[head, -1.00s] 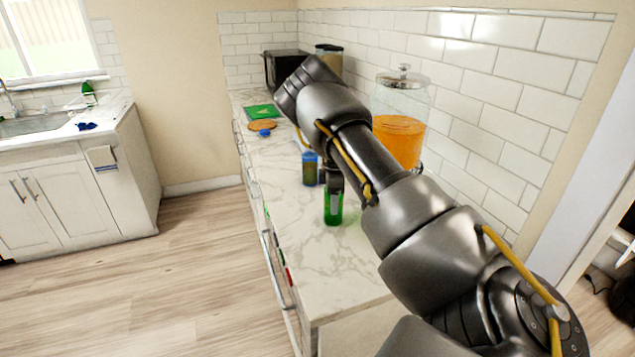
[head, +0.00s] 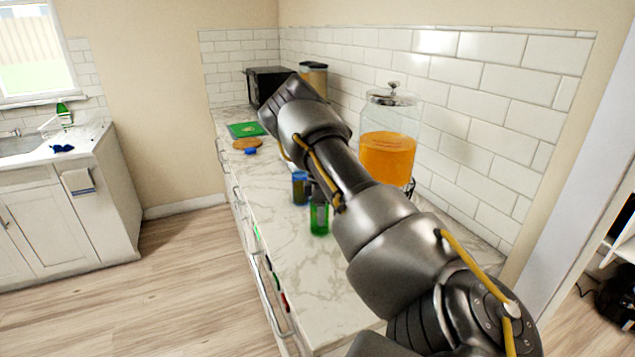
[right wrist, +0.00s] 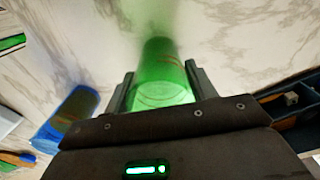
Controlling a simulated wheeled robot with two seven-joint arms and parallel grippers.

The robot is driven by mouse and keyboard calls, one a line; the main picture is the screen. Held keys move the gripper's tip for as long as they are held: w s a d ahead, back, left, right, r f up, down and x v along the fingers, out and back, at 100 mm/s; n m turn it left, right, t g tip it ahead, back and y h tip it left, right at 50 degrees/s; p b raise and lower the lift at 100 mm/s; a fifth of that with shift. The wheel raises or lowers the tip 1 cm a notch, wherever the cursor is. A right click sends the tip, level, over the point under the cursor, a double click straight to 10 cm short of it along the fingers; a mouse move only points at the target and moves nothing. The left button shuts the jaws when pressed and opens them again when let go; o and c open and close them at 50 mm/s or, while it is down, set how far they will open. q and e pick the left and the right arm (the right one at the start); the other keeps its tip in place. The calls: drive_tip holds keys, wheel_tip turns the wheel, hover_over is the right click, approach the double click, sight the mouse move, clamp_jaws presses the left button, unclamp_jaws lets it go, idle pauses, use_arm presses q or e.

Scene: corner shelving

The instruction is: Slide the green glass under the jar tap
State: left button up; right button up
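The green glass (head: 319,222) stands upright on the marble counter (head: 300,265), left of my right arm. My right gripper (right wrist: 160,85) has one finger on each side of the glass and looks shut on it. The green glass (right wrist: 158,62) fills the space between the fingers in the right wrist view. The jar (head: 388,155) is a clear dispenser with orange drink and a metal lid, standing by the tiled wall. A dark tap (head: 410,187) shows at its lower right edge, partly hidden by my arm. My left gripper is out of view.
A blue glass (head: 300,188) stands close behind the green one, and shows at left in the right wrist view (right wrist: 72,112). A wooden board (head: 247,144), a green mat (head: 247,130) and a black microwave (head: 262,85) are farther back. The front counter is clear.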

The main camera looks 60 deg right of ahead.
drive_tip(key=o, duration=0.4)
wheel_tip(320, 180, up, 11)
drive_tip(key=shift+f+b, duration=0.1)
drive_tip(key=shift+b, duration=0.9)
